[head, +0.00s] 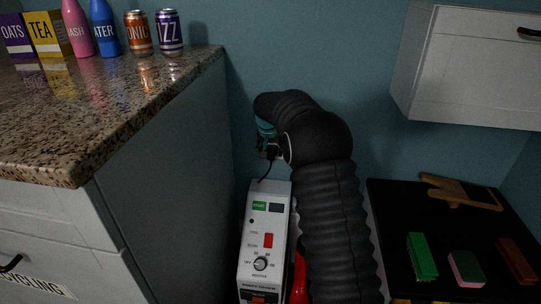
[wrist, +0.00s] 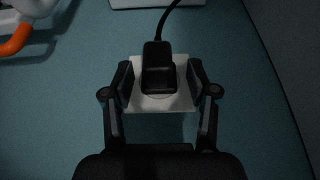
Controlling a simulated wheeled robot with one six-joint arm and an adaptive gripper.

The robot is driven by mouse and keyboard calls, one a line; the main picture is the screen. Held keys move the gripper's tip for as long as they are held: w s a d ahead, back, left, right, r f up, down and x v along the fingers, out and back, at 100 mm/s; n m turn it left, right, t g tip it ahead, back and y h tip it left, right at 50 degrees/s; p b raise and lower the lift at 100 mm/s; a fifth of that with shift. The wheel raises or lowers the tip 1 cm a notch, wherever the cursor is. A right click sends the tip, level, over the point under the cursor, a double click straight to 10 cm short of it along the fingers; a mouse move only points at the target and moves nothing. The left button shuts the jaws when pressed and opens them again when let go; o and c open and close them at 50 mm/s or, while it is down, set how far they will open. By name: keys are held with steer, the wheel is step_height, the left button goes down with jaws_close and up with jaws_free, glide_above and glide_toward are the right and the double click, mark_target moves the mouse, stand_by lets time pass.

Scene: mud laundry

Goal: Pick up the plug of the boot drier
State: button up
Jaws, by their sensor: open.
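The black plug (wrist: 158,72) of the boot drier sits against a white square plate (wrist: 180,103) on the teal wall in the wrist view. Its black cable (wrist: 168,18) runs up out of that frame. My gripper (wrist: 160,82) is open, with one finger on each side of the plug and small gaps that look clear. The boot drier (head: 265,225) is a white box with a dial and a red switch in the head view. A dark cable rises from its top towards my gripper (head: 268,147), which is partly hidden by my arm. The plug itself cannot be made out there.
A granite counter (head: 120,105) with cans, bottles and boxes stands at the left. A white wall cabinet (head: 465,65) hangs at the upper right. Below it, a black surface (head: 390,215) holds a green brush, a sponge and a wooden item. An orange-and-white object (wrist: 18,38) shows in the wrist view.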

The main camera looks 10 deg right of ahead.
mark_target(271, 150)
steer(key=shift+w+d+f, duration=0.1)
steer(key=shift+w+f, duration=0.1)
steer(key=shift+f, duration=0.3)
steer(key=c, duration=1)
steer(key=shift+o, duration=0.2)
steer(key=shift+r, duration=0.1)
steer(key=shift+s+r, duration=0.2)
steer(key=shift+r, duration=0.25)
step_height(271, 150, up, 6)
steer(key=shift+r, duration=0.1)
steer(key=s+a+b, duration=0.1)
steer(key=s+a, duration=0.2)
steer(key=s, duration=0.6)
steer(key=s+a+b, duration=0.1)
steer(key=s+a, duration=0.2)
steer(key=s, duration=0.6)
steer(key=shift+s+a, duration=0.15)
steer(key=shift+s, duration=0.2)
